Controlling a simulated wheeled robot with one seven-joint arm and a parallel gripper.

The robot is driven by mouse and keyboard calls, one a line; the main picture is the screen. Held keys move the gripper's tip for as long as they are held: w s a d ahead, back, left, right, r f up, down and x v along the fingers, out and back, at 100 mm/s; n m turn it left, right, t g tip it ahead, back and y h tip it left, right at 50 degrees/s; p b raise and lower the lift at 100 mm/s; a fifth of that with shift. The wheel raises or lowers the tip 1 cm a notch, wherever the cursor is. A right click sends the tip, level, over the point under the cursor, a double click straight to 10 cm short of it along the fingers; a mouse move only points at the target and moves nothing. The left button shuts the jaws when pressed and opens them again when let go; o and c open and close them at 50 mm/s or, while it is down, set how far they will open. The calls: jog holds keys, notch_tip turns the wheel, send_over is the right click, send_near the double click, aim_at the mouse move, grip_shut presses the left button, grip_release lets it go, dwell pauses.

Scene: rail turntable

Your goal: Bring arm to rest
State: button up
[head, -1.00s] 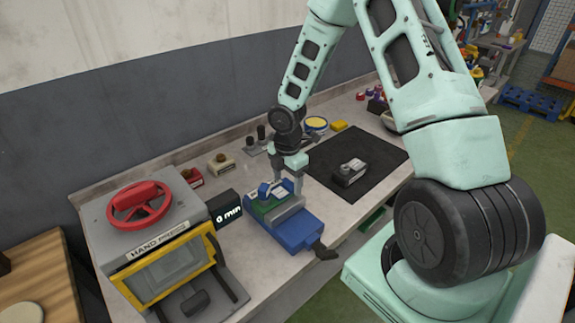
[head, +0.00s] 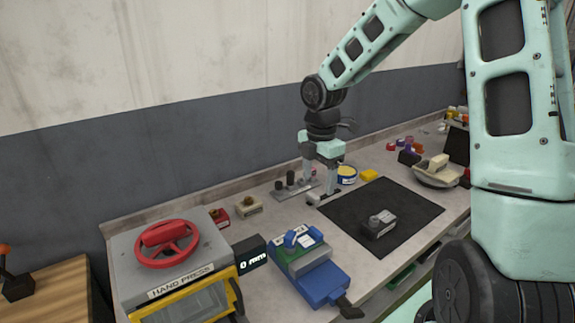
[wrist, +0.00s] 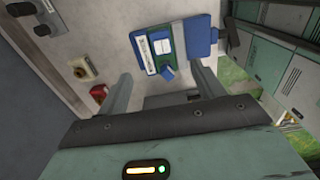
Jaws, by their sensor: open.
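My gripper (head: 320,180) hangs from my arm above the back of the workbench (head: 235,222), near the black mat's left edge. Its fingers are apart with nothing between them. In the wrist view, my gripper (wrist: 165,85) shows two spread fingers. The blue vise-like fixture (head: 318,279) with a green part sits on the bench left of the mat, apart from my gripper. The fixture also shows in the wrist view (wrist: 200,38). A dark grey device (head: 378,224) lies on the black mat (head: 420,207).
A hand press (head: 170,262) with a red wheel stands at the front left, beside a small black display (head: 250,254). Red and beige blocks, a metal stand with dark posts (head: 290,184), a yellow-rimmed tin (head: 346,175) and a yellow block (head: 369,175) line the back.

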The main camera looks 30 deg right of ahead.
jog(key=s+a+m+b, duration=0.2)
jog(key=s+a, duration=0.1)
jog(key=a, duration=0.7)
jog(key=s+a+f+m+b, duration=0.1)
jog(key=s+a+m, duration=0.3)
jog(key=s+a, duration=0.4)
jog(key=s+a+f+m+b, duration=0.1)
jog(key=s+a+m, duration=0.3)
jog(key=s+a, duration=0.4)
jog(key=s+b, duration=0.1)
jog(key=s, duration=0.4)
jog(key=shift+s+a+f+m+y, duration=0.15)
jog(key=shift+f+m+y, duration=0.1)
jog(key=shift+m+y, duration=0.05)
